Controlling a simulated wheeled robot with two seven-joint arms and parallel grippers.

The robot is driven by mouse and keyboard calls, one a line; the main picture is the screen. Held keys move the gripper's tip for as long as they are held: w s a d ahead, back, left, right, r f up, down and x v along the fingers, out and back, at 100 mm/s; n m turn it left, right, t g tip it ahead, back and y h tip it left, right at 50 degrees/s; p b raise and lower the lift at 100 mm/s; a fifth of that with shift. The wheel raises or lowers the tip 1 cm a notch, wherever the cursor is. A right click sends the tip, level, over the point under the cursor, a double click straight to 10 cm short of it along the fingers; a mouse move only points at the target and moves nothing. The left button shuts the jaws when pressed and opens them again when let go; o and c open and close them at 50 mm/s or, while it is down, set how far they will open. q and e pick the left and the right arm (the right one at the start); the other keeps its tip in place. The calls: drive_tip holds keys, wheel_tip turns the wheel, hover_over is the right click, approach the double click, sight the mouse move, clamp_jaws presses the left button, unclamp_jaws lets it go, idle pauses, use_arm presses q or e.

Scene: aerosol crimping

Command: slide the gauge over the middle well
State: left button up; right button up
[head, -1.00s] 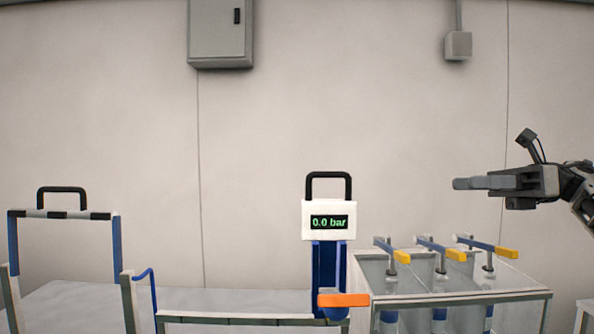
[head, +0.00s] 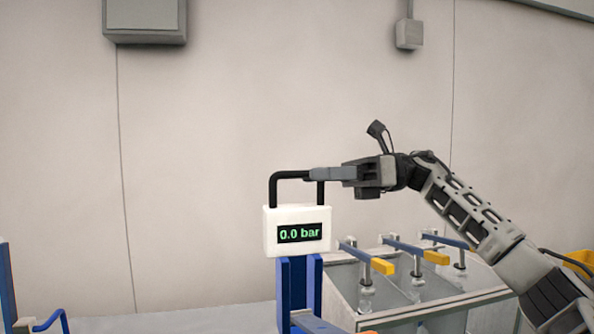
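The gauge (head: 296,243) is a white box with a green "0.0 bar" readout and a black handle (head: 276,184) on top. It sits atop a blue upright (head: 298,283). My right gripper (head: 318,174) is at the right end of the handle's top bar, its fingers overlapping it. I cannot tell whether the fingers are closed on it. To the right is a clear-walled case (head: 430,303) with several blue levers with yellow ends (head: 382,266). The wells cannot be made out clearly. My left gripper is out of view.
The levers stand up from the case just right of the gauge, below my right forearm. A yellow object (head: 580,262) shows at the right edge. A blue bent rod (head: 55,320) is at lower left. The wall behind carries grey boxes (head: 409,34).

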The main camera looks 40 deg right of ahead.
sight(297, 176)
drive_tip(key=p+x, duration=0.1)
drive_tip(key=x, duration=0.2)
drive_tip(key=shift+w+a+r, duration=0.15)
drive_tip(key=shift+w+a, duration=0.05)
drive_tip(key=shift+a, duration=0.15)
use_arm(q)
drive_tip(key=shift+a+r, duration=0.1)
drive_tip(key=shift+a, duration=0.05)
use_arm(e)
drive_tip(key=shift+w+a, duration=0.2)
drive_tip(key=shift+a, duration=0.1)
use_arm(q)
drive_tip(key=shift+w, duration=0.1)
use_arm(e)
drive_tip(key=shift+c, duration=0.3)
